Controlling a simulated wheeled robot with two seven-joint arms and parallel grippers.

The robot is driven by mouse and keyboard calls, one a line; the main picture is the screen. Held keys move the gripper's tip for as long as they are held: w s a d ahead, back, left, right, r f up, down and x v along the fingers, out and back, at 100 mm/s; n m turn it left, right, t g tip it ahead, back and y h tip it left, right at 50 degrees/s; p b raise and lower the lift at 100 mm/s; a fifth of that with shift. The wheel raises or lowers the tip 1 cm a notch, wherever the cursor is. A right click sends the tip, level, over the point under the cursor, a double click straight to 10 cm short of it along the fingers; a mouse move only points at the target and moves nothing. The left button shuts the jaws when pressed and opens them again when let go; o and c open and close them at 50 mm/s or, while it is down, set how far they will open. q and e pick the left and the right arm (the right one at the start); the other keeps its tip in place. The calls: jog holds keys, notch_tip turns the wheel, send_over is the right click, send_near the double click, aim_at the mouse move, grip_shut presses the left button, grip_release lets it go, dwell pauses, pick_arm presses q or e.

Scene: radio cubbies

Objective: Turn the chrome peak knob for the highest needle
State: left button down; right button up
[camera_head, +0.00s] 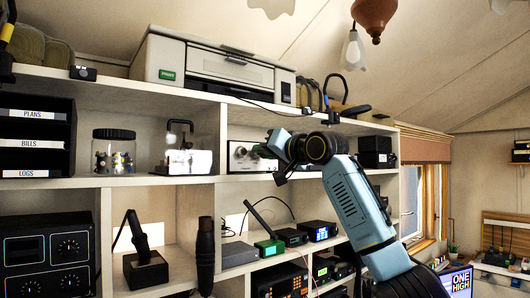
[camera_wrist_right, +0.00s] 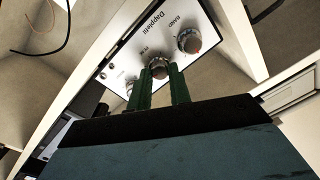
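A white-fronted radio tuner (camera_head: 243,162) sits in the upper middle cubby; my right gripper and arm cover its right part. In the right wrist view its tilted white panel (camera_wrist_right: 125,50) carries a row of chrome knobs. One is the band knob (camera_wrist_right: 189,41); the middle chrome knob (camera_wrist_right: 158,68) has a small label I cannot read clearly. The green fingers of my right gripper (camera_wrist_right: 160,76) are close together, one on each side of this middle knob, and appear to touch it. The right gripper (camera_head: 272,150) points left in the head view. No meter needle is visible.
A printer (camera_head: 215,68) stands on the top shelf. A glass jar (camera_head: 113,150) and a small apparatus (camera_head: 186,158) are in cubbies to the left. Several radios, including a green one (camera_head: 269,246), fill the shelves below. Cubby dividers and shelf edges lie close around the arm.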

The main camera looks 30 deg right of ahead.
grip_shut()
jog(key=shift+m, duration=0.6)
jog(key=o, duration=0.6)
grip_release()
jog(key=s+d+b, duration=0.1)
jog(key=s+b, duration=0.4)
jog(key=s, duration=0.8)
jog(key=shift+s+d, duration=0.2)
jog(key=shift+d, duration=0.2)
